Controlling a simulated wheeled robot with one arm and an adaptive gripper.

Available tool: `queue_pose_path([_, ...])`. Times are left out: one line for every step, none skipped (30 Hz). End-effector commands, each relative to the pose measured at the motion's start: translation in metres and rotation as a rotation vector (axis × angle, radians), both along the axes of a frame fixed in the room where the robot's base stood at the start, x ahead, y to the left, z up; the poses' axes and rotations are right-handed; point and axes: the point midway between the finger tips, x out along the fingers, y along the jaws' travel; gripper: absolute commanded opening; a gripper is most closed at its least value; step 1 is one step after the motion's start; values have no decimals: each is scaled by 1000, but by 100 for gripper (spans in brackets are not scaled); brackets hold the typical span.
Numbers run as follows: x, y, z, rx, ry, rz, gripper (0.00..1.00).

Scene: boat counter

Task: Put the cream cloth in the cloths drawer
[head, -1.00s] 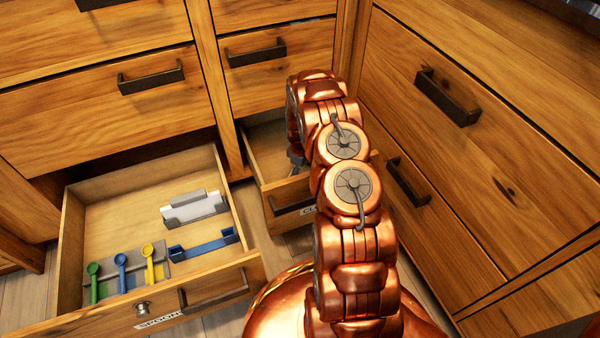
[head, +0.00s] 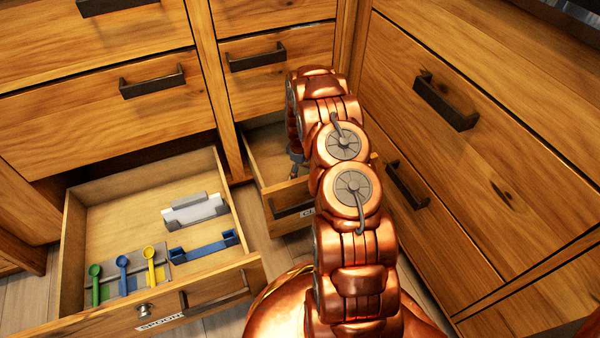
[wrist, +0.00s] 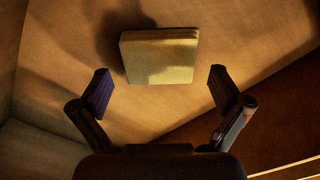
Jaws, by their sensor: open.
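In the wrist view the cream cloth (wrist: 160,56) is a folded, block-like piece lying on the wooden drawer floor. My gripper (wrist: 160,92) is open with the cloth ahead of its fingertips, apart from both fingers. In the head view the cloths drawer (head: 264,150) is pulled open at the middle, its label partly covered by my arm. My gripper (head: 297,162) is mostly hidden behind my arm at that drawer. The cloth is hidden in the head view.
The spoons drawer (head: 75,245) stands open at the left. It holds green, blue and yellow spoons (head: 122,272), a white item in a grey holder (head: 195,209) and a blue holder (head: 204,246). Closed drawers with dark handles (head: 447,100) rise at the right.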

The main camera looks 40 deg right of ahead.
Motion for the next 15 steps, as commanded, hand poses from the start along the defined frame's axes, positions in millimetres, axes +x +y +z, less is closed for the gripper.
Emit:
queue_pose_path([1, 0, 13, -1, -2, 0, 100])
queue_pose_path([1, 0, 19, 0, -1, 0, 100])
queue_pose_path([0, 0, 27, 0, -1, -1, 100])
queue_pose_path([0, 0, 33, 0, -1, -1, 100])
queue_pose_path([0, 0, 39, 1, -1, -1, 100])
queue_pose_path([0, 0, 47, 1, -1, 0, 100])
queue_pose_path([0, 0, 53, 0, -1, 0, 100])
queue_pose_path([1, 0, 59, -1, -1, 1, 100])
queue_pose_path([1, 0, 67, -1, -1, 1, 100])
queue_pose_path([0, 0, 72, -1, -1, 1, 100])
queue_pose_path([0, 0, 76, 0, 0, 1, 100])
queue_pose_path([0, 0, 81, 0, 0, 0, 100])
queue_pose_path([0, 0, 84, 1, 1, 0, 100])
queue_pose_path([0, 0, 86, 1, 1, 0, 100])
queue_pose_path([-1, 0, 89, 1, 1, -1, 100])
